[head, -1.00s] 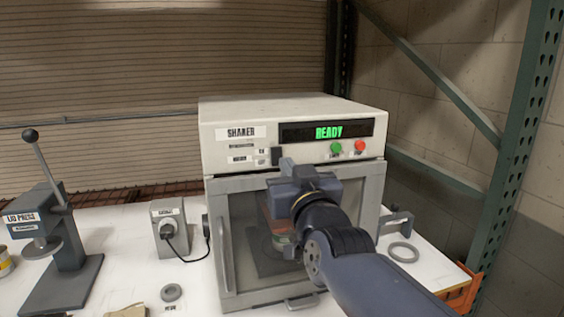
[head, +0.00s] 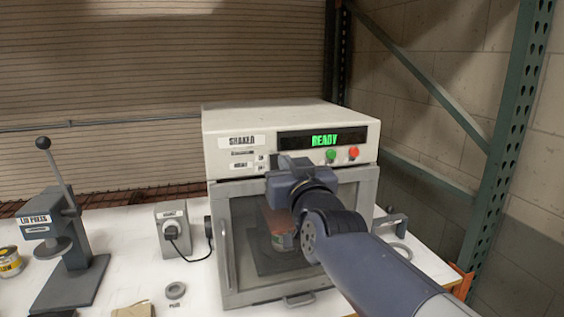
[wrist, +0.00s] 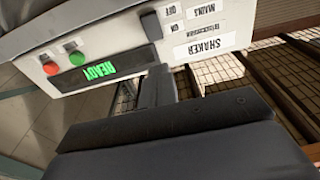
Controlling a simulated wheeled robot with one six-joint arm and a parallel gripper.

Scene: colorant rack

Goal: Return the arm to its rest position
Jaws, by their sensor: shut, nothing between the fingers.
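My gripper (head: 290,168) is in front of the shaker (head: 290,115), at the upper part of its door. In the wrist view my gripper (wrist: 160,90) shows its dark fingers together, with nothing between them. The shaker's panel, with the green READY display (wrist: 100,70), appears upside down there. The shaker door (head: 225,245) looks closed. A can (head: 283,240) shows behind its window, partly hidden by my arm. I cannot tell whether the gripper touches the shaker.
A lid press (head: 65,240) stands at the left beside a small yellow can (head: 10,262). A green rack post (head: 510,140) stands at the right.

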